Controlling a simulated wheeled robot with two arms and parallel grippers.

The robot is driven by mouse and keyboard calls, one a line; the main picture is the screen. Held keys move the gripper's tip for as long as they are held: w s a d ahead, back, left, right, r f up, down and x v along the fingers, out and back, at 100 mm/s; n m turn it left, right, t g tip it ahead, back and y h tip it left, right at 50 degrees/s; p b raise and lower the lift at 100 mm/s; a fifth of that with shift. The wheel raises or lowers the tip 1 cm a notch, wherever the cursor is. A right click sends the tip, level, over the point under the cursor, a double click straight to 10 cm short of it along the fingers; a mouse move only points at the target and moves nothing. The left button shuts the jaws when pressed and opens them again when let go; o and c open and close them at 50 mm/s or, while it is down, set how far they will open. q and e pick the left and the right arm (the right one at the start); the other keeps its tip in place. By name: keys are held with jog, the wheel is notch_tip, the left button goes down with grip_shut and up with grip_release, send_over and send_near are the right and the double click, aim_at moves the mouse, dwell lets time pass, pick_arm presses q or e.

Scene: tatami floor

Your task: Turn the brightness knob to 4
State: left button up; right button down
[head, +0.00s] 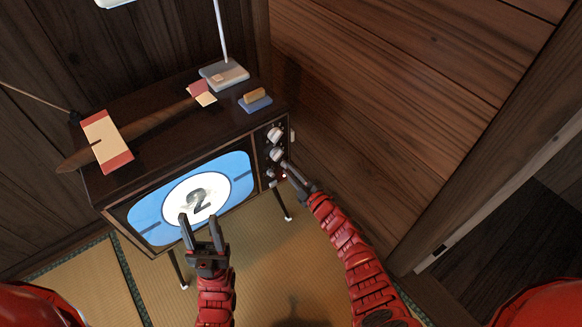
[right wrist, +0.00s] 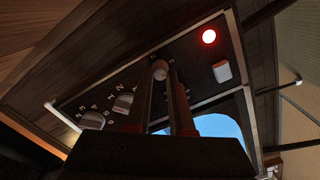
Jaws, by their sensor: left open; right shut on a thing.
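An old television (head: 190,145) stands on thin legs, its screen (head: 170,205) lit blue with a "2" in a white circle. Its control panel on the right has two larger knobs, the upper one (head: 274,135) and the lower one (head: 276,154). My right gripper (head: 287,168) is at the panel below them. In the right wrist view its fingers are shut on a small round pale knob (right wrist: 160,69). Marks around that knob are too small to read, so its setting cannot be told. My left gripper (head: 198,218) is open and empty in front of the screen.
A red light (right wrist: 209,36) glows near a white button (right wrist: 222,72) on the panel. On the television top lie a long brown object (head: 140,132), a red and cream piece (head: 106,140), a pale-based stand (head: 224,75) and a blue block (head: 255,104). A wooden wall (head: 370,110) is close at right.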

jog(key=shift+d+m+p, duration=0.1)
jog(key=shift+m+p, duration=1.3)
jog(key=shift+m, duration=4)
jog(key=c, duration=0.8)
grip_release()
